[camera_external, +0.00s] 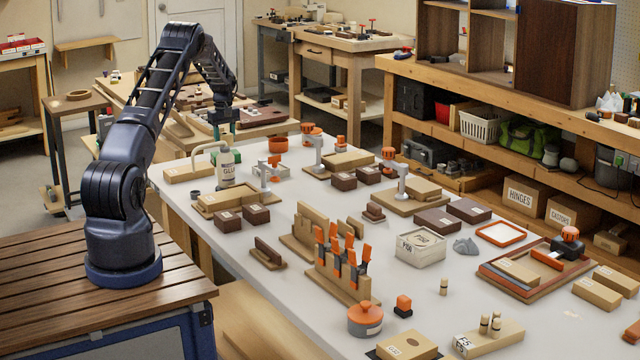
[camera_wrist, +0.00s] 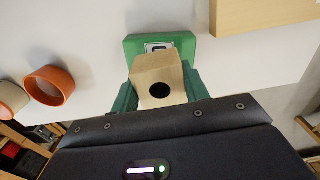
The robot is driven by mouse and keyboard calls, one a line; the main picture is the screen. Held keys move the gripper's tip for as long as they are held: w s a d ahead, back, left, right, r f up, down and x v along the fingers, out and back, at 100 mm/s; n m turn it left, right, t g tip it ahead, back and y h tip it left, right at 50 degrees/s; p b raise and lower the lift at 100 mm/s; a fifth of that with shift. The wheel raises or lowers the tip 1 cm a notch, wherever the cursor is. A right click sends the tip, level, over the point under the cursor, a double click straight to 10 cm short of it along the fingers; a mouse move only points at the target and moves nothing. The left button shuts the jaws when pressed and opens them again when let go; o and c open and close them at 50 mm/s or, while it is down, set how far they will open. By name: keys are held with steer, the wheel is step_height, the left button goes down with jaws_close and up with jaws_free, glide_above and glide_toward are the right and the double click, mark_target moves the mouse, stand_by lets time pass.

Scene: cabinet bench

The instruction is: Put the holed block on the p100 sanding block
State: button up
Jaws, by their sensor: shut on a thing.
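The holed block (camera_wrist: 159,80) is a pale wooden block with a dark round hole, in the middle of the wrist view. My gripper (camera_wrist: 160,90) is shut on it, with a green finger on each side. A green block (camera_wrist: 134,43) with a white label lies just beyond it in the wrist view, partly hidden behind the holed block. I cannot read its label, so I cannot tell for sure that it is the P100 sanding block. Contact between the two is unclear. In the external view, my gripper (camera_external: 222,127) is at the far left of the white table; the held block is hard to make out there.
The white table (camera_external: 400,312) holds many blocks.

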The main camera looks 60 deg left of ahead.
steer(key=shift+f, duration=1.3)
steer(key=shift+f, duration=0.15)
steer(key=o, duration=1)
step_height(320, 180, up, 12)
steer(key=shift+r, duration=0.2)
